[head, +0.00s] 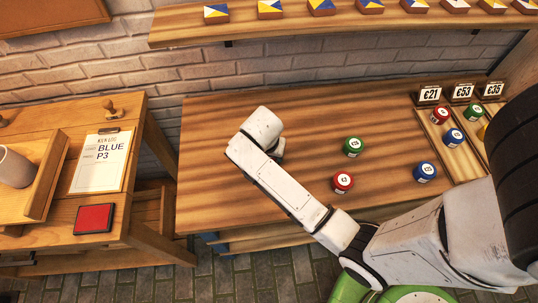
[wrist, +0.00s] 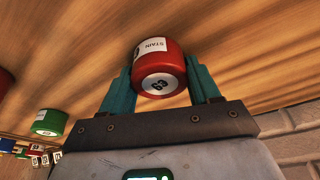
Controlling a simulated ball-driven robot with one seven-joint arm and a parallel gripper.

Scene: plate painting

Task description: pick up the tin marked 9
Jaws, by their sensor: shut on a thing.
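A red tin (wrist: 160,68) with a white side label reading "STAIN" and a white round end is between the teal fingers of my gripper (wrist: 162,72) in the wrist view. The fingers are shut on it, one on each side. In the head view my arm reaches over the left part of the brown table (head: 215,190), and the arm hides the held tin and most of the gripper there. I cannot tell whether the tin touches the table.
Green (head: 353,147), red (head: 343,182) and blue (head: 425,172) tins stand right of my arm. Price cards (head: 463,91) and more tins are at the right end. A side table (head: 140,150) holds a sheet (head: 103,160) reading "BLUE P3" and a red pad (head: 94,219).

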